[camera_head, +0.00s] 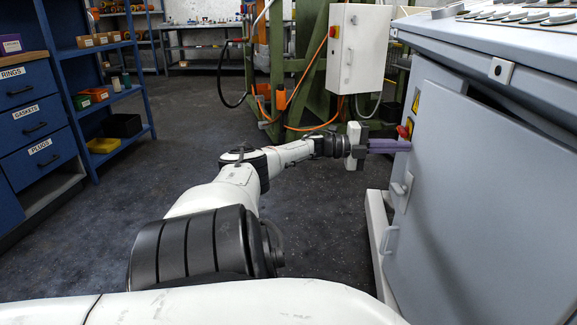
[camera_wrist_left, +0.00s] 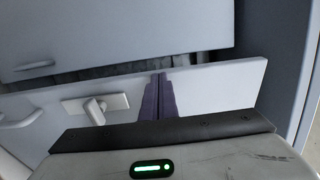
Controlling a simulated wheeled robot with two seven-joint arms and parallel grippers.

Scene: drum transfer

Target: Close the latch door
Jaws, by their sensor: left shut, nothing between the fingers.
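The latch door (camera_head: 470,190) is a grey panel on the front of the grey cabinet at the right. It stands ajar: a dark gap shows along its upper edge, and a gap also shows beside the door (camera_wrist_left: 215,88) in the left wrist view. A latch handle (camera_head: 402,187) sits on the door near its left edge; it also shows in the left wrist view (camera_wrist_left: 96,108). My left gripper (camera_head: 406,146) has purple fingers, shut together and empty, at the door's upper left edge. I cannot tell whether they touch it. My right gripper is not in view.
A control panel (camera_head: 500,38) tops the cabinet. A red knob (camera_head: 403,131) is close to the fingertips. A white box (camera_head: 357,48) on a green frame stands behind. Blue shelves (camera_head: 67,55) and drawers are at the left. The floor (camera_head: 310,215) between is clear.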

